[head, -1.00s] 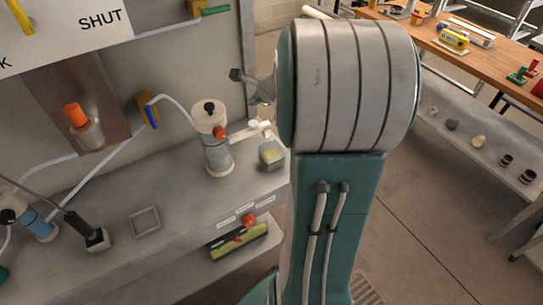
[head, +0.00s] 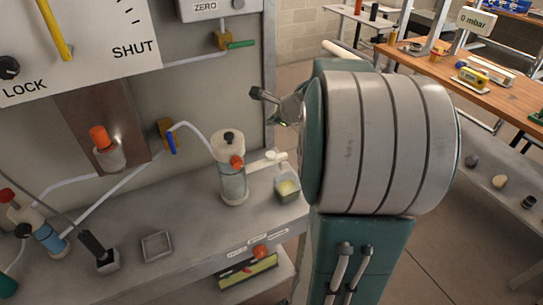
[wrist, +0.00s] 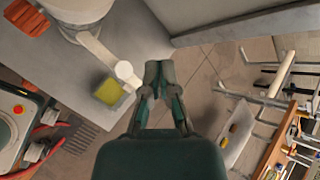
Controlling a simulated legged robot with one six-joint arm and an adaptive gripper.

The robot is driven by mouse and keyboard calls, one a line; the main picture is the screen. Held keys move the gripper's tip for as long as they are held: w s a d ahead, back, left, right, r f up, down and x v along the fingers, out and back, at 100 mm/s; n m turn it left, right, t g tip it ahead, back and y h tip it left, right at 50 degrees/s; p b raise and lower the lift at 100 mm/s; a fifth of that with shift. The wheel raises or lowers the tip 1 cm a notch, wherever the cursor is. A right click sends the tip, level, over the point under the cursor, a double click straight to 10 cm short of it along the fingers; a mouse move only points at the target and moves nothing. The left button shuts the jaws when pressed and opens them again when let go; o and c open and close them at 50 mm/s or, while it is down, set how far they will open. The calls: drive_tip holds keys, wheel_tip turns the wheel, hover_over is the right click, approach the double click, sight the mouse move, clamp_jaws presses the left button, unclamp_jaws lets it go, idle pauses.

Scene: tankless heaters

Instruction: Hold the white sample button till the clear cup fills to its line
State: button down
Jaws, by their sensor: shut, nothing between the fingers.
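The white cylinder (head: 231,178) with a black knob and an orange-red fitting stands on the grey bench. A short white spout extends from its right side, ending in a round white button (head: 281,156); the button also shows in the wrist view (wrist: 124,70). The clear cup (head: 287,191) sits below the button, with yellow-green in it; its line cannot be made out. The cup appears left of the fingers in the wrist view (wrist: 108,92). My gripper (head: 258,94) is shut and empty, above the button and apart from it; its fingertips meet in the wrist view (wrist: 160,72).
A panel with a yellow lever (head: 54,30) rises behind the bench. A small square tray (head: 156,247) and a black-handled tool (head: 94,246) are at the bench's left. A wooden table (head: 480,85) stands at the right. Open floor lies past the bench's right end.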

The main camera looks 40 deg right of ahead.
sight(272, 155)
drive_tip(key=shift+f, duration=4.45)
drive_tip(key=shift+f, duration=0.15)
drive_tip(key=shift+f, duration=0.15)
drive_tip(key=shift+f, duration=0.55)
drive_tip(key=shift+r, duration=1)
drive_tip(key=shift+r, duration=0.1)
drive_tip(key=shift+r, duration=2.4)
